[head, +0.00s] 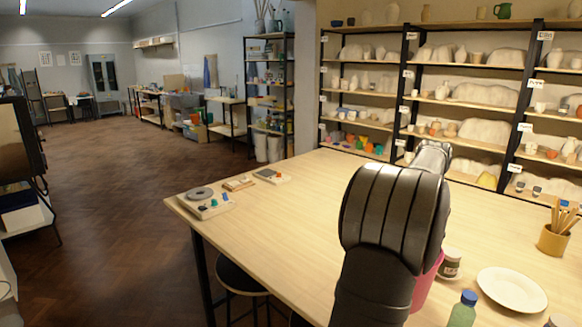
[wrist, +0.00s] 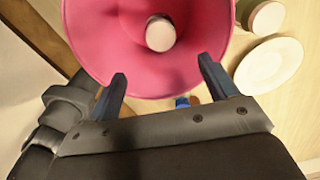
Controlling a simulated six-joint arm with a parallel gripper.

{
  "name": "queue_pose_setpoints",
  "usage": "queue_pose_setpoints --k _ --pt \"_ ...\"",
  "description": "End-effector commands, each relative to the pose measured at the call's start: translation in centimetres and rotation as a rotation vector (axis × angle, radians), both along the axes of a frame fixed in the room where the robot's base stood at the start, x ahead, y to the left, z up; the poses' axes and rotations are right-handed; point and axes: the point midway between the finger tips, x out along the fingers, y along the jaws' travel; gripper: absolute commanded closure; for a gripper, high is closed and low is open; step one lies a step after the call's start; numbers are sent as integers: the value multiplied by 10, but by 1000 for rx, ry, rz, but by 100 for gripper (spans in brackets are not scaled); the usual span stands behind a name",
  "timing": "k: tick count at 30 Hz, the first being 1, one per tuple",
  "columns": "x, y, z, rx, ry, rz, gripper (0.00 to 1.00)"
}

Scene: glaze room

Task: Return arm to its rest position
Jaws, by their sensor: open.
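My gripper (wrist: 160,85) is open, with its two dark fingers apart at the lower part of the wrist view. A pink bowl-like container (wrist: 110,40) fills the upper middle of that view, in front of and below the fingers. A small pale round thing (wrist: 160,34) shows inside it. In the head view my dark arm rises in front of the table, and only a strip of the pink container (head: 427,283) shows beside it. My gripper is hidden in the head view. Whether the fingers touch the pink rim I cannot tell.
On the table (head: 290,205) stand a jar (head: 451,263), a white plate (head: 512,289), a blue-capped bottle (head: 463,312) and a yellow pot of wooden tools (head: 552,242). A board with a grey disc (head: 200,193) lies at the far left. Shelves of pottery stand behind. The table's left middle is clear.

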Motion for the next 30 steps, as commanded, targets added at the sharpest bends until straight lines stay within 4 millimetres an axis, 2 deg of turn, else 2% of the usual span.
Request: queue_pose_setpoints --k 6,8,30 --pt "1 0 45 -2 -2 0 21" --pt "-8 -4 55 -2 -2 34 21" --pt "-99 -29 62 0 0 517 21"
